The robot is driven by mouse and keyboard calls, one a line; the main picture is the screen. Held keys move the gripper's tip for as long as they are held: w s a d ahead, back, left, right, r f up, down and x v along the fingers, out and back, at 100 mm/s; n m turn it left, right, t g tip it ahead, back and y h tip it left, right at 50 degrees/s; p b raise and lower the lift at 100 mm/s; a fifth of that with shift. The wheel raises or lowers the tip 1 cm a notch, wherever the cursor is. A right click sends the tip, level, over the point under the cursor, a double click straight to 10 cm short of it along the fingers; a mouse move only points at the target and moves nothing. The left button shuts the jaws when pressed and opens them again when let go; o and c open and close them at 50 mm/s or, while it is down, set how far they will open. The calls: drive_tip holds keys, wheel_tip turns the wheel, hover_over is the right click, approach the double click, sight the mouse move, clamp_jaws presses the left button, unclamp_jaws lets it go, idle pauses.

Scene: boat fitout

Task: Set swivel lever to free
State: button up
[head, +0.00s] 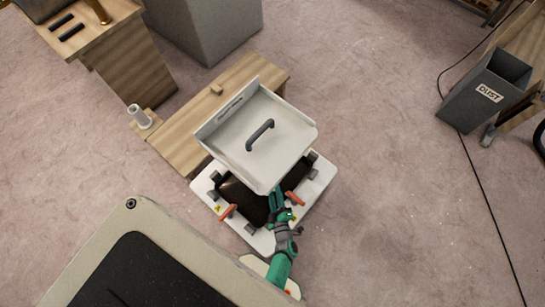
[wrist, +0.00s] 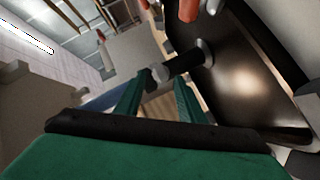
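Two orange-tipped levers, left (head: 227,212) and right (head: 294,198), stand on the white base (head: 257,240) in the head view. I cannot read which is the swivel lever. My gripper (head: 275,195) is low by the right lever, below the white tray-like part, which partly hides it. In the wrist view its green fingers (wrist: 158,85) are spread apart. A dark rod with a grey round end (wrist: 184,66) lies at or just beyond the fingertips; I cannot tell if they touch it. An orange grip (wrist: 188,9) shows above, at the top edge.
The white tray-like part (head: 290,140) with a dark handle (head: 260,135) overhangs a dark glossy panel (head: 240,198), also in the wrist view (wrist: 245,75). A wooden bench (head: 185,135) adjoins behind. A beige-rimmed dark block (head: 95,247) stands front left.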

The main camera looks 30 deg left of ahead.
drive_tip(key=shift+x, duration=2.6)
drive_tip(key=shift+c, duration=0.4)
clamp_jaws()
